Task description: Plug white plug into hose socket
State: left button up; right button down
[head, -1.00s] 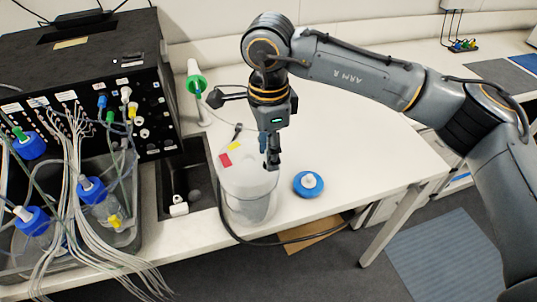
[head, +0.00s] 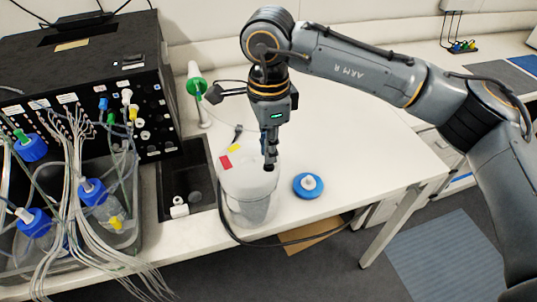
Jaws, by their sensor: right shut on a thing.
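My right gripper (head: 269,160) points down over the white lid of a translucent round container (head: 250,205). Its dark fingers are together on something small, which they hide; I cannot make out whether it is the white plug. A white fitting (head: 179,207) sits at the front of the black tray. I cannot tell whether it is the hose socket. A black hose (head: 228,228) curves around the container's front. A blue disc with a white knob (head: 309,184) lies on the table to the right. My left gripper is out of view.
A black box (head: 85,75) with many ports and thin tubes stands at the left. Blue-capped bottles (head: 98,198) stand in a grey tub below. The table's right side is clear.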

jog(key=shift+r+p, duration=0.8)
jog(key=shift+r, duration=1.5)
jog(key=s+d+f+n+b, duration=0.1)
jog(key=s+d+f+n, duration=0.2)
jog(key=d+n, duration=0.4)
jog(key=s+d+f+n+b, duration=0.1)
jog(key=s+d+f+n, duration=0.2)
jog(key=d, duration=0.9)
notch_tip(320, 180, down, 3)
jog(key=n, duration=0.4)
jog(key=shift+f, duration=0.1)
